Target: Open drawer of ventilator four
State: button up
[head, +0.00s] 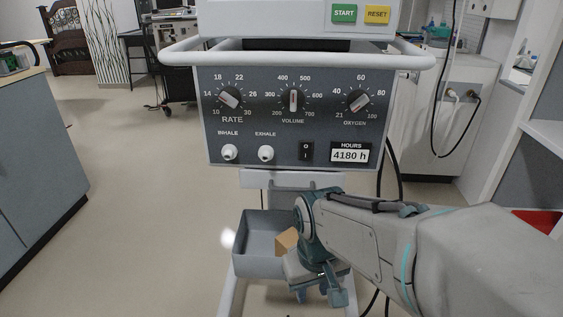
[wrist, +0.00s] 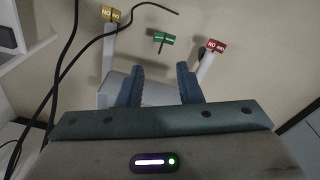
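The ventilator (head: 292,112) stands upright before me in the head view, with three dials and an hours display of 4180. No ventilator number is readable. Below its panel, a grey open-topped drawer (head: 250,262) stands out toward me, its inside showing. A tan block (head: 286,241) lies in it, partly behind my arm. My gripper (head: 324,296) is low in front of the drawer's right part, pointing down; my arm hides that side. In the wrist view my gripper (wrist: 160,82) has its two fingers apart with nothing between them. I cannot tell whether it touches the drawer.
A white rail (head: 290,58) runs around the ventilator's top. Black cables hang at its right. A grey cabinet (head: 38,150) stands left; the floor between is free.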

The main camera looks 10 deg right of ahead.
jog(key=w+a+r+n+g+h+p, duration=0.15)
jog(key=w+n+h+p, duration=0.4)
jog(key=n, duration=0.65)
jog(key=w+r+n+g+h+p, duration=0.1)
jog(key=w+r+n+h+p, duration=0.25)
jog(key=n+h, duration=0.55)
jog(key=w+a+n+t+h+p, duration=0.3)
jog(key=w+a+n+t+p, duration=0.25)
jog(key=a+n+t, duration=0.8)
jog(key=w+d+r+n+g+b, duration=0.1)
jog(key=w+d+g, duration=0.1)
jog(key=d, duration=0.5)
jog(key=w+d+r+n+g, duration=0.1)
jog(key=w+d, duration=0.3)
jog(key=d, duration=0.4)
jog(key=shift+w+n+g+b, duration=0.15)
jog(key=shift+n+g+b, duration=0.25)
jog(key=shift+n+g, duration=0.25)
grip_shut()
